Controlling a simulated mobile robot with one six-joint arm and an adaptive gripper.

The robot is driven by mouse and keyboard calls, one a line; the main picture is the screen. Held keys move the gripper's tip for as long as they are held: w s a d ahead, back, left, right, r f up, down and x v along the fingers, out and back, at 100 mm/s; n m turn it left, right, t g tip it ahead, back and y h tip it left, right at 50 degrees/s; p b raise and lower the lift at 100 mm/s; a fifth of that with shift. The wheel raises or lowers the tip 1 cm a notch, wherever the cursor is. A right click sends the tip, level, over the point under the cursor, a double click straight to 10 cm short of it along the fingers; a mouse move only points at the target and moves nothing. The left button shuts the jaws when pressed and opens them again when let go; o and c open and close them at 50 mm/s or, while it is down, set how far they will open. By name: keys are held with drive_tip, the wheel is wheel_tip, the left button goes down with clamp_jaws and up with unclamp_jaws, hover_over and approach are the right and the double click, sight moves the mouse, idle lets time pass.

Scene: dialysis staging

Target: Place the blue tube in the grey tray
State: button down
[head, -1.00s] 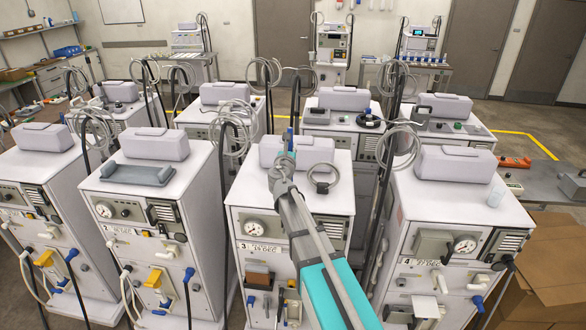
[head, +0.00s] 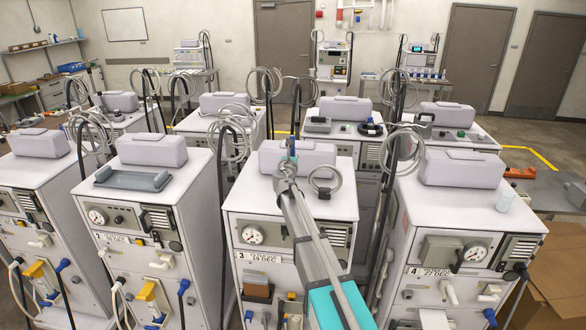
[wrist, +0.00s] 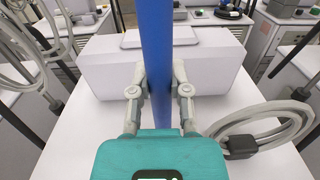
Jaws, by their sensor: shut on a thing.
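The blue tube (wrist: 157,50) stands upright between the fingers of my gripper (wrist: 160,90) in the wrist view. My gripper is shut on it, above the white top of machine 3. In the head view my gripper (head: 287,170) is seen over that machine, and only a small part of the blue tube (head: 291,145) shows. The tube's lower end is hidden behind my gripper in the wrist view. The grey tray (head: 133,179) lies on top of the machine to the left, in front of its white box. My gripper is to the right of the tray, apart from it.
A coiled grey hose (head: 326,182) lies on machine 3's top beside my gripper. A hose loop on a dark pole (head: 221,150) stands between machine 3 and the tray's machine. A clear cup (head: 505,199) stands on machine 4. A cardboard box (head: 560,270) is at the right.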

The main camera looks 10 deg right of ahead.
drive_tip(key=shift+w, duration=0.1)
idle(0.3)
drive_tip(key=shift+w+d+f+b, duration=0.1)
drive_tip(key=shift+w+f+b, duration=0.1)
drive_tip(key=shift+f+b, duration=0.85)
drive_tip(key=shift+w+f+b, duration=0.15)
drive_tip(key=shift+f+b, duration=0.8)
drive_tip(key=shift+f, duration=0.1)
drive_tip(key=shift+f, duration=0.15)
drive_tip(key=c, duration=0.6)
unclamp_jaws()
drive_tip(key=shift+r, duration=0.3)
